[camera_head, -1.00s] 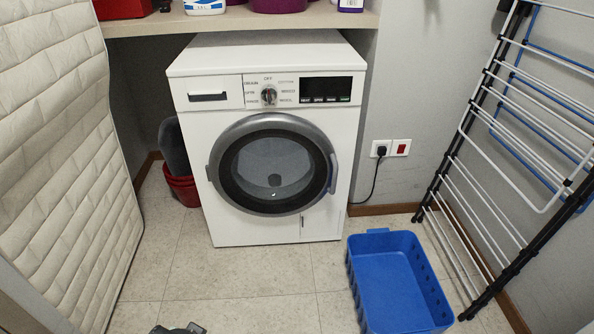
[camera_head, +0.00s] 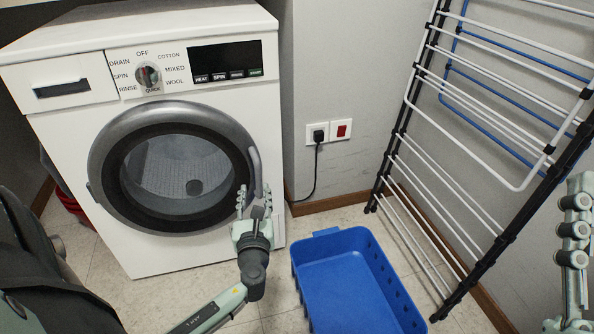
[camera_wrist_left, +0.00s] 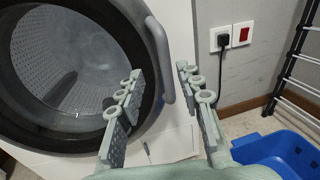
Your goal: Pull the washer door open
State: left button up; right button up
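The white washer (camera_head: 225,105) fills the left of the head view. Its round door (camera_head: 125,140), with a grey rim and dark glass, looks shut. The curved grey door handle (camera_head: 254,168) is on the door's right side. My left gripper (camera_head: 255,190) is open at the handle's lower part. In the left wrist view, the handle (camera_wrist_left: 160,62) appears between the two spread fingertips of my left gripper (camera_wrist_left: 160,73); I cannot tell whether they touch it. Part of my right gripper (camera_head: 575,195) shows at the right edge, apart from the washer; its opening is unclear.
A blue basket (camera_head: 352,250) stands on the floor just right of the washer's front. A folding drying rack (camera_head: 440,190) leans along the right wall. A socket with a plug (camera_head: 318,132) is on the back wall. Little floor is free between washer and basket.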

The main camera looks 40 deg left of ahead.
aim_at(258, 175)
pick_arm(q)
jog(key=shift+m, duration=0.3)
jog(key=x, duration=0.4)
jog(key=b+x, duration=0.1)
jog(key=x, duration=0.3)
jog(key=shift+w+d+r, duration=0.2)
jog(key=shift+w, duration=0.05)
pick_arm(e)
jog(key=shift+s+d+r+t+y, duration=0.15)
jog(key=shift+s+d+r+t, duration=0.15)
jog(key=shift+s+r+t, duration=0.2)
jog(key=shift+s+d+r+t+y, duration=0.15)
jog(key=shift+s+d+r+t, duration=0.1)
jog(key=shift+s+r+t, duration=0.25)
pick_arm(q)
jog(key=shift+c, duration=0.5)
grip_shut()
